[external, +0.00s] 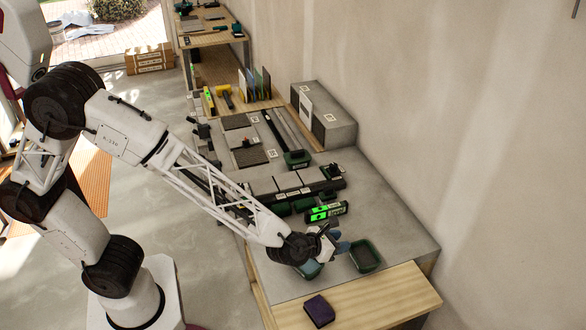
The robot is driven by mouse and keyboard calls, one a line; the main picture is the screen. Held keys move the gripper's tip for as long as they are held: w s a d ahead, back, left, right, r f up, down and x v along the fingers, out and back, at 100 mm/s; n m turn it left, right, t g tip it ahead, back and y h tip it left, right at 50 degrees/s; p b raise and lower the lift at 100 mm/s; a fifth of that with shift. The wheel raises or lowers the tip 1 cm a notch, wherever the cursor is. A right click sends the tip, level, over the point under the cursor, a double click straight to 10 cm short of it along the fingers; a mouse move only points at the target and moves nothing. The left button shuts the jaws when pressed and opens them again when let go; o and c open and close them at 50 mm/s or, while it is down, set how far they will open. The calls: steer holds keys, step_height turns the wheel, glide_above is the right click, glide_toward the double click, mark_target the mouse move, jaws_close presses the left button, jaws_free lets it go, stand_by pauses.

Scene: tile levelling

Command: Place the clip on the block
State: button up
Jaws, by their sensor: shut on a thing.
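My gripper (338,246) is low over the front of the grey bench, between two green-rimmed trays. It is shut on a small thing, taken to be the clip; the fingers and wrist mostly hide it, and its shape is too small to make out. The right tray (367,256) has a dark inside. The left tray (309,270) shows blue and is partly under my wrist.
A level with bright green displays (326,211) lies just behind my gripper. Dark tiles and long bars (290,190) fill the bench's middle. A purple box (319,311) sits on the wooden front ledge (385,300). The bench's right side by the wall is clear.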

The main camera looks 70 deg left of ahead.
steer(key=s+d+n+y, duration=0.2)
steer(key=s+d, duration=0.2)
steer(key=d, duration=0.9)
steer(key=n+y, duration=0.1)
glide_above(324, 303)
steer(key=shift+f+g, duration=0.2)
steer(key=shift+g, duration=0.2)
steer(key=shift+w+f, duration=0.1)
steer(key=shift+f, duration=2.35)
steer(key=shift+f, duration=0.15)
steer(key=o, duration=0.9)
